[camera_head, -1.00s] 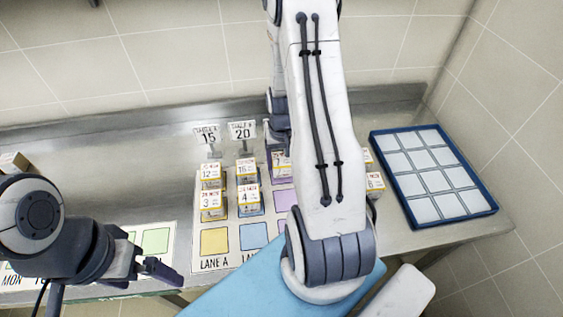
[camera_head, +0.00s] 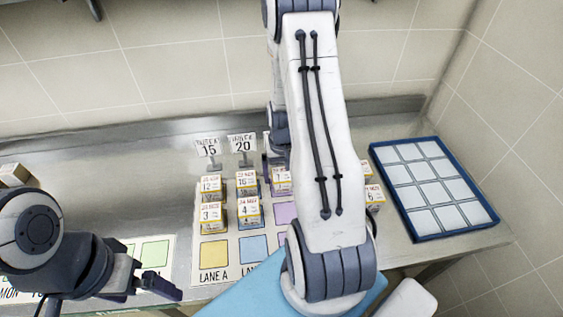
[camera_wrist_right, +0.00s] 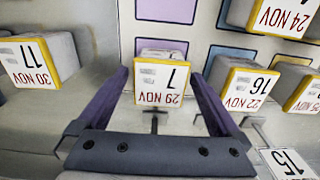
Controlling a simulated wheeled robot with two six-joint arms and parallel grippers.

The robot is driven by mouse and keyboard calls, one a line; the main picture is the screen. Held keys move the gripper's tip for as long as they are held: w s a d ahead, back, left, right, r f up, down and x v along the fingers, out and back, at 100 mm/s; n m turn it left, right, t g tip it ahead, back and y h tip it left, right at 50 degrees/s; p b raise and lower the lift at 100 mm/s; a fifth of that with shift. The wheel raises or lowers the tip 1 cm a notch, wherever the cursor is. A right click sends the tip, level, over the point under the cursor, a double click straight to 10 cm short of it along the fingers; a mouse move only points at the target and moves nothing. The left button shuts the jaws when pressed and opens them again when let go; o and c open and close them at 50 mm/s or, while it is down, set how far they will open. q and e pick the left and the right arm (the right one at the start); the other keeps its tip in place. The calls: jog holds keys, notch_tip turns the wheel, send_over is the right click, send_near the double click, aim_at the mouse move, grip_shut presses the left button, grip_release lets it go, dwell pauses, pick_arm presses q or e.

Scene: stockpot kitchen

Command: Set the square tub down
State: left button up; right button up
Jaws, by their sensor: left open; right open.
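A square tub with a yellow-edged label reading 29 NOV and 7 (camera_wrist_right: 160,82) stands at the back of the purple-square column. It also shows in the head view (camera_head: 281,178), just left of my right arm. My right gripper (camera_wrist_right: 160,75) is open, with one finger on each side of this tub and visible gaps between. The fingers look clear of its sides. My right arm hides most of this gripper in the head view. My left gripper (camera_head: 112,298) is open and empty at the lower left, near the counter's front edge.
Tub 16 (camera_wrist_right: 245,85) stands close beside one finger; tub 17 (camera_wrist_right: 32,62) is on the other side. Tubs 12 (camera_head: 211,188), 3 (camera_head: 212,216) and 4 (camera_head: 249,211) fill nearby lanes. Sign 20 (camera_head: 242,146) stands behind. A blue-rimmed tray (camera_head: 487,225) lies right.

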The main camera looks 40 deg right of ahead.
aim_at(282, 174)
notch_tip(282, 174, up, 11)
jog(key=b, duration=0.1)
jog(key=shift+r, duration=0.15)
dwell(0.3)
notch_tip(282, 174, down, 12)
jog(key=shift+f+p, duration=0.1)
jog(key=shift+p, duration=0.5)
jog(key=shift+r, duration=0.65)
jog(key=shift+r+b, duration=0.3)
jog(key=shift+r, duration=0.45)
jog(key=shift+f, duration=0.1)
